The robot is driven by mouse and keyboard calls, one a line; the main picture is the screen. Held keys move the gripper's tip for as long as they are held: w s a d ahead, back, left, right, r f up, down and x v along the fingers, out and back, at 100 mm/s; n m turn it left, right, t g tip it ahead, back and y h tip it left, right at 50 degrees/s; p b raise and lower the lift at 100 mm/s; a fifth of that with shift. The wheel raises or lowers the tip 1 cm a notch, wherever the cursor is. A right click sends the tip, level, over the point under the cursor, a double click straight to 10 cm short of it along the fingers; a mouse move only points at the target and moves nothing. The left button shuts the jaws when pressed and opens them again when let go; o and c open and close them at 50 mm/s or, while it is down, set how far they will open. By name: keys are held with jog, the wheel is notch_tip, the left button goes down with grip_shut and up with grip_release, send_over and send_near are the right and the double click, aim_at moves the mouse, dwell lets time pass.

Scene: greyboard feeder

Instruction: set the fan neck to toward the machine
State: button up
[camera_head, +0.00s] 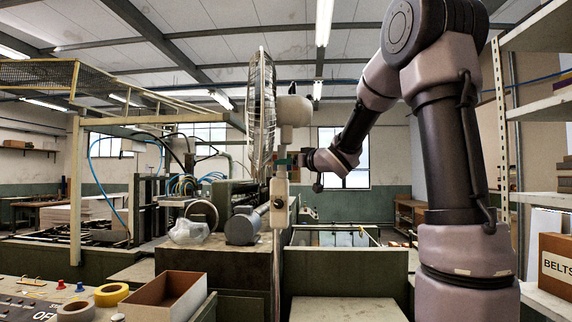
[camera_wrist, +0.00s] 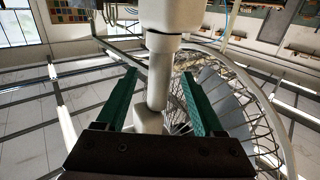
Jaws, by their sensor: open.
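A standing fan has a round wire cage (camera_head: 262,112), seen nearly edge-on and facing left, with a pale motor housing (camera_head: 294,110) on its right side. Its pale neck and pole (camera_head: 279,215) run down below the housing. My gripper (camera_head: 287,161) is at the neck, just under the housing. In the wrist view, the two green fingers of my gripper (camera_wrist: 160,75) stand apart, one on each side of the white neck (camera_wrist: 158,85), with gaps visible. The cage (camera_wrist: 225,100) shows to the right, behind the right finger. The fingertips are small in the head view.
A machine (camera_head: 205,200) with blue hoses and rollers stands left of and behind the fan. A control panel (camera_head: 40,300), tape rolls (camera_head: 111,294) and an open cardboard box (camera_head: 168,298) are at front left. Shelving with a BELTS box (camera_head: 556,264) stands at right.

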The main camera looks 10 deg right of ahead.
jog(key=shift+w+a, duration=0.3)
jog(key=shift+w, duration=0.35)
grip_shut()
